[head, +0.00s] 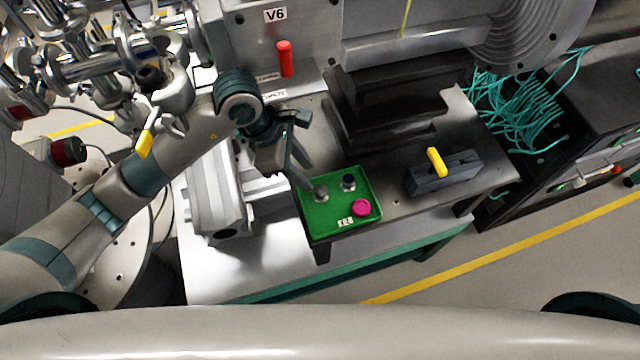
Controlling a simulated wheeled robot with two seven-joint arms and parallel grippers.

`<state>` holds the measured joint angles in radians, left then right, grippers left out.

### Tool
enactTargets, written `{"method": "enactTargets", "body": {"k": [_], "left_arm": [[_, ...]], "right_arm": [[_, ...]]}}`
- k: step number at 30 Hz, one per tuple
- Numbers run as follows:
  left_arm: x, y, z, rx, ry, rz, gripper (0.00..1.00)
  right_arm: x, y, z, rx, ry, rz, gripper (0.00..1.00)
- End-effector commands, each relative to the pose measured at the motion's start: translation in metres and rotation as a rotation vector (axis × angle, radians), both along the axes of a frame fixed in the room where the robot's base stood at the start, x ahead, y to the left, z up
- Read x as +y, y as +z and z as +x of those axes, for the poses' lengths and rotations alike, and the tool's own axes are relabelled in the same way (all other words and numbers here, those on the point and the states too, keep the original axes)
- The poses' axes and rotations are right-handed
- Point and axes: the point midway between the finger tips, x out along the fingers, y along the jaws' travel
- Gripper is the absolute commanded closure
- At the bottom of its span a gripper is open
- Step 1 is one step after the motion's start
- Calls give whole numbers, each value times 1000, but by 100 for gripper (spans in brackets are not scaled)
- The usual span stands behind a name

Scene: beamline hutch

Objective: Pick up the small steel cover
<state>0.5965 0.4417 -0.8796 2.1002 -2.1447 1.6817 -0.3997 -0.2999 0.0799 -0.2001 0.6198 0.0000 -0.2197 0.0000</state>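A green tray (327,228) lies on the bench. On it, at the left, stands a small grey metal piece (320,192), which looks like the small steel cover. A dark blue-black piece (348,182) stands to its right, and a magenta round piece (361,207) lies nearer the front. My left gripper (306,175) reaches in from the left, just above and left of the grey piece. Its two fingers look apart, with nothing visible between them. Whether a fingertip touches the grey piece is hard to tell. My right gripper is not in view.
A dark block with a yellow handle (437,162) sits right of the tray. A black stepped block (385,105) stands behind it. A silver housing (218,195) is left of the tray. Teal cables (515,105) hang at the right. The bench front is clear.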

Motion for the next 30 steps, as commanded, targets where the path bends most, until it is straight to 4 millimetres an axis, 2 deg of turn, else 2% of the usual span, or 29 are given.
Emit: {"method": "enactTargets", "body": {"k": [7,15,26,30], "left_arm": [[0,-1,0,0,0,-1,66],[-8,-20,-1,1,0,-2,66],[-9,-22,0,0,0,-1,66],[-12,-30,-1,1,1,-2,66]], "right_arm": [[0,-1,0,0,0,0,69],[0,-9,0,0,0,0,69],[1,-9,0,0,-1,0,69],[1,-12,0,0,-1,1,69]]}}
